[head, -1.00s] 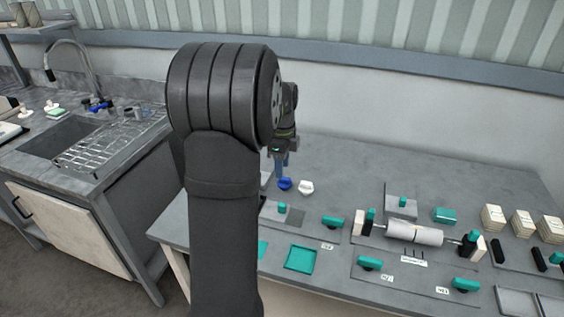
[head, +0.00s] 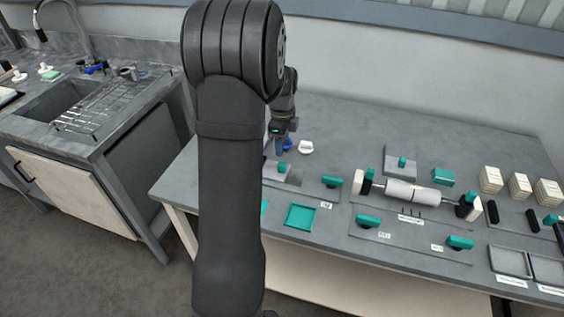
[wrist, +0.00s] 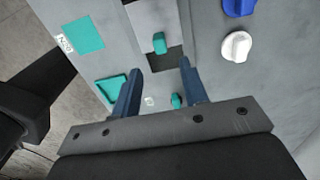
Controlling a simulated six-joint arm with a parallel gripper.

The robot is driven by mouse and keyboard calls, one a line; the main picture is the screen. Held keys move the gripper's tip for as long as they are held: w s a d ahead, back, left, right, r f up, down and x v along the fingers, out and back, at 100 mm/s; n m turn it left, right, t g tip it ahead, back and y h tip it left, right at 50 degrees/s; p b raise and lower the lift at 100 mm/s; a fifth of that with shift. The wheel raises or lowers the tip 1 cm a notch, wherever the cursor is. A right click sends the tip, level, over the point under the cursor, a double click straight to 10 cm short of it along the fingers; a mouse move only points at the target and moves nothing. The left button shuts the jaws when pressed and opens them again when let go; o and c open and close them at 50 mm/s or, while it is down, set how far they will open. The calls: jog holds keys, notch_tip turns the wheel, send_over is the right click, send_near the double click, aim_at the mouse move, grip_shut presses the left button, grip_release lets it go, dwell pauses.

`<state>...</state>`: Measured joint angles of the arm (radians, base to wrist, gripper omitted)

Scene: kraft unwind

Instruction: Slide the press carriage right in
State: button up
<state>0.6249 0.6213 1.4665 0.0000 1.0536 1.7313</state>
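The likely press carriage is a light grey sliding plate (wrist: 150,16) with a teal handle (wrist: 159,43), beside a dark recessed patch. In the head view, its teal handle (head: 282,168) stands just below my gripper (head: 280,150). The arm partly hides this area there. In the wrist view my gripper (wrist: 160,68) is open, its two blue fingers wide apart with nothing between the tips. The teal handle lies beyond the fingertips, roughly in line with the gap. I cannot tell whether they touch; they look apart.
A blue knob (wrist: 238,6) and a white knob (wrist: 236,46) stand close on the right in the wrist view. A teal tray (head: 300,217), a white roll on a stand (head: 413,194) and another teal handle (head: 332,182) lie to the right in the head view.

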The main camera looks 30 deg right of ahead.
aim_at(282, 163)
notch_tip(282, 163, down, 9)
jog(key=shift+f, duration=0.15)
grip_shut()
